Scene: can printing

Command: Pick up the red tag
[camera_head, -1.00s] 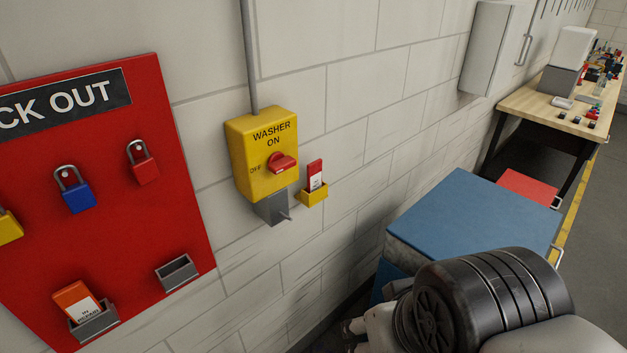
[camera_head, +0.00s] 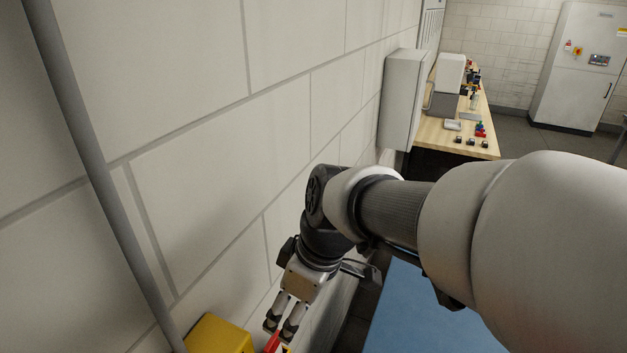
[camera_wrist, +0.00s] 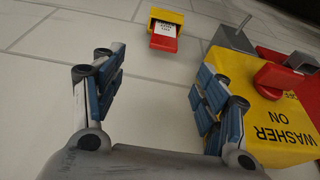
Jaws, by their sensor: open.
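The red tag (camera_wrist: 163,44) has a white label and sits in a small yellow holder (camera_wrist: 168,15) on the wall, upside down in the wrist view. In the head view only a bit of the red tag (camera_head: 272,342) shows at the bottom edge. My gripper (camera_wrist: 158,75) is open and empty. In the wrist view the tag appears beyond the fingertips, between the two fingers' directions, with nothing touching it that I can see. In the head view my gripper (camera_head: 281,326) points down, just above the tag.
The yellow WASHER ON box (camera_wrist: 268,125) with its red knob (camera_wrist: 283,78) is close to the right finger in the wrist view. A grey pipe (camera_head: 100,190) runs up the wall. A blue surface (camera_head: 410,310) lies below my arm, and a wooden table (camera_head: 440,135) stands farther back.

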